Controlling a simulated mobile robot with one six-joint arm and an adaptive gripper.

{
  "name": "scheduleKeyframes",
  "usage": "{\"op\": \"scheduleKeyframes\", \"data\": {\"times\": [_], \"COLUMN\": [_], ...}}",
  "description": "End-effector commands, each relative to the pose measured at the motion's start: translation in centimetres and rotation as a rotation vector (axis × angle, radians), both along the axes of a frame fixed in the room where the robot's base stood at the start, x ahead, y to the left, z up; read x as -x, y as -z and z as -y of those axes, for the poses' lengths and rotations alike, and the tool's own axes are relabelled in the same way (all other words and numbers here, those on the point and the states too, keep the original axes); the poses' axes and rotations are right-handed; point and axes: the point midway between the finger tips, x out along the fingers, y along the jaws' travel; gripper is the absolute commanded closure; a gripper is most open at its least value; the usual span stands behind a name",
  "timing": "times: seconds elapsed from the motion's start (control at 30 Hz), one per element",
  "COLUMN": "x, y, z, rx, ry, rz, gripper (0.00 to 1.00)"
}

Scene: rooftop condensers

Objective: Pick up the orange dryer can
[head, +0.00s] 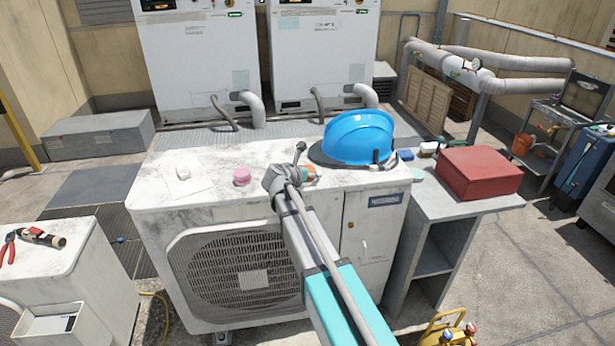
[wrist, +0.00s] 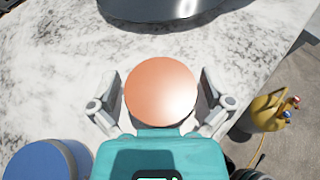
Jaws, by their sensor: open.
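The orange dryer can (wrist: 161,92) shows in the wrist view as a round orange top. In the head view only a small orange part of it (head: 309,173) shows on the condenser top, mostly hidden behind my gripper. My gripper (wrist: 163,86) is open, with one finger on each side of the can. I see a gap or near-gap at the fingers, and cannot tell whether either touches. In the head view my gripper (head: 300,172) is low over the white condenser top (head: 215,200).
A blue hard hat (head: 358,138) sits close to the right of the can; its dark brim (wrist: 165,8) tops the wrist view. A blue round object (wrist: 48,160) is at lower left there. A pink can (head: 242,177) stands left. A red box (head: 478,172) is on the side stand.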

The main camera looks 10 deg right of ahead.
Motion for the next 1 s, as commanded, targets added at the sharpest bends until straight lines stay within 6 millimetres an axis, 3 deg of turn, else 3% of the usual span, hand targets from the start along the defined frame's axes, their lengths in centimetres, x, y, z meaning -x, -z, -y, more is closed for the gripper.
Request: {"op": "scheduleKeyframes", "data": {"times": [0.63,1.0], "x": [-0.3,-0.3], "y": [0.16,0.16], "z": [0.36,0.36], "rx": [0.0,0.0], "ry": [0.0,0.0], "rz": [0.0,0.0], "gripper": [0.0,0.69]}}
